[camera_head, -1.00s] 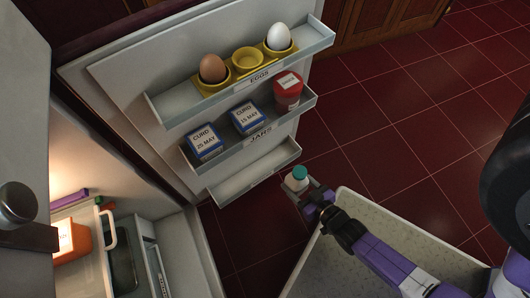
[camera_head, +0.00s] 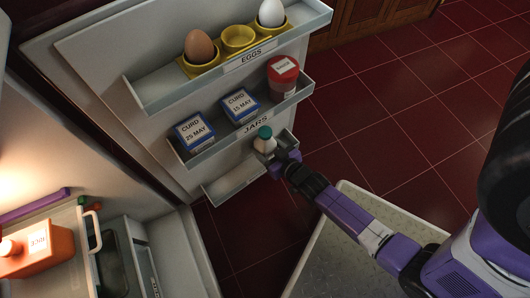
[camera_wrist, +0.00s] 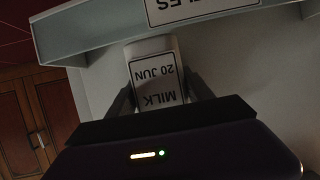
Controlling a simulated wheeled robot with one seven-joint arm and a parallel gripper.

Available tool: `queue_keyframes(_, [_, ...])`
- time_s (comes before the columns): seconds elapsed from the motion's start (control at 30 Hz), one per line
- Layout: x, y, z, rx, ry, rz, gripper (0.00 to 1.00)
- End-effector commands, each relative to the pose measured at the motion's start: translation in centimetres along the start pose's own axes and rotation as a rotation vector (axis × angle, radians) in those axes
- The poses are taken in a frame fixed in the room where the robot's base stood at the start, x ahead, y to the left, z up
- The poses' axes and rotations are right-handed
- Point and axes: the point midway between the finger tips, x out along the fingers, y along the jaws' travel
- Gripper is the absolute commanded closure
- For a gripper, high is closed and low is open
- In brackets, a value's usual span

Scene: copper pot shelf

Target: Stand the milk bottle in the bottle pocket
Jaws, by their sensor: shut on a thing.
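The milk bottle (camera_head: 264,144), white with a teal cap, is upright at the right end of the lowest door shelf, the bottle pocket (camera_head: 228,186). My gripper (camera_head: 276,153) is shut on it from the right. In the wrist view the bottle (camera_wrist: 152,52) is between the two fingers (camera_wrist: 160,88), and its label reads "MILK 20 JUN" upside down. The pocket's front lip (camera_wrist: 95,35), with a label ending in "LES", crosses the top of that view, close to the bottle's base. I cannot tell whether the base is inside the pocket or touches it.
Above is the jars shelf (camera_head: 205,156) with two curd boxes (camera_head: 194,131) (camera_head: 240,105) and a red-lidded jar (camera_head: 283,77). The egg shelf (camera_head: 150,98) is higher. The pocket's left part looks empty.

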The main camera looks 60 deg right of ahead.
Motion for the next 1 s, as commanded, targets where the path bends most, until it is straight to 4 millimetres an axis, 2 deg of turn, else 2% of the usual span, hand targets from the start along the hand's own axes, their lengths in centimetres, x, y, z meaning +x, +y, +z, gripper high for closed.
queue_keyframes(0.3, [1.9, 0.0, 4.2, 0.001, 0.004, 0.000, 1.00])
queue_keyframes(0.8, [2.3, 0.0, 4.4, 0.001, 0.004, 0.000, 1.00])
queue_keyframes(0.83, [2.2, 0.0, 4.5, 0.000, 0.000, 0.000, 0.34])
queue_keyframes(0.9, [2.2, 0.0, 4.4, 0.000, 0.000, 0.000, 0.21])
queue_keyframes(1.0, [2.2, 0.0, 4.4, 0.000, 0.000, 0.000, 0.18])
